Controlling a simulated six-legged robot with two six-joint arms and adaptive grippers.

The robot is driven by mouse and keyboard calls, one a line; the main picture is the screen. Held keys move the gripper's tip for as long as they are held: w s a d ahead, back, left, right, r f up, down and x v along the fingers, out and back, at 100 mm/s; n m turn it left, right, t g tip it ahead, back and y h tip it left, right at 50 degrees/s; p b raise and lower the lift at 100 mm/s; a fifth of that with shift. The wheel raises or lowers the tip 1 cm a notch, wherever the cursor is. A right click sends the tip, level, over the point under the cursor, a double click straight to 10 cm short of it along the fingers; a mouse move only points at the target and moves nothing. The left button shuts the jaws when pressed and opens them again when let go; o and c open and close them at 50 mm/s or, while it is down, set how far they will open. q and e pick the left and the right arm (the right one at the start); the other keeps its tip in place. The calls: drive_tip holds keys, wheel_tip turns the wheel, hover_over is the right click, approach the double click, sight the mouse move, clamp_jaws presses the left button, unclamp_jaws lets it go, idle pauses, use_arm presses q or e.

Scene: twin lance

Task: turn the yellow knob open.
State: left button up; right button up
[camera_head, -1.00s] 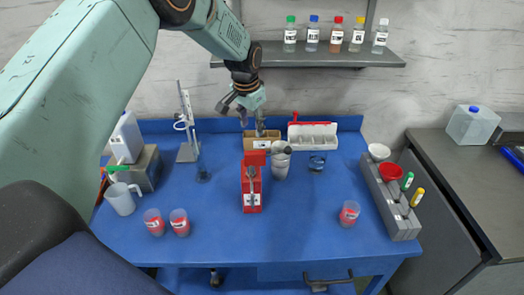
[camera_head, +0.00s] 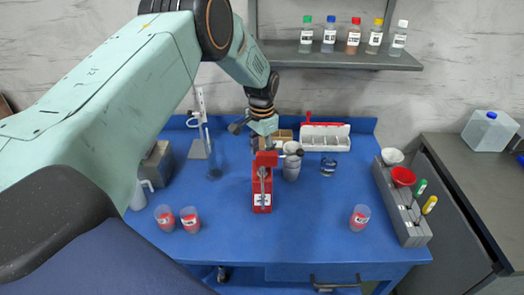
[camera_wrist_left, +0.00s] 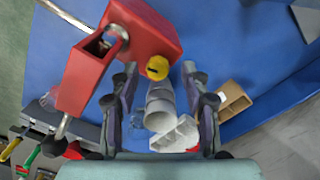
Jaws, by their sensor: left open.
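The yellow knob (camera_wrist_left: 157,67) shows in the left wrist view on the lower edge of a red device (camera_wrist_left: 142,28). In the head view this red device (camera_head: 262,190) stands upright near the middle of the blue table; the knob is hidden there. My left gripper (camera_head: 265,143) is just behind the device's top. In the wrist view my left gripper (camera_wrist_left: 160,69) is open. The knob appears between its two fingertips, with space on both sides; I cannot tell whether it is level with them in depth. My right gripper is not in view.
A grey container (camera_head: 291,170) stands close right of the red device. A white divided tray (camera_head: 325,137) and a cardboard box (camera_head: 284,135) lie behind. Cups with red contents (camera_head: 360,217) stand in front on both sides. A shelf with bottles (camera_head: 340,60) hangs above.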

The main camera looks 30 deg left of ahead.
use_arm(q)
drive_tip(key=shift+a+f, duration=0.1)
drive_tip(key=shift+f, duration=0.2)
drive_tip(key=shift+s+d+r, duration=0.2)
drive_tip(key=shift+d, duration=0.15)
drive_tip(key=shift+c, duration=0.5)
drive_tip(key=shift+w+a+f, duration=0.2)
drive_tip(key=shift+a, duration=0.05)
drive_tip(key=c, duration=0.6)
drive_tip(key=shift+s+r, duration=0.1)
clamp_jaws()
drive_tip(key=shift+d, duration=0.15)
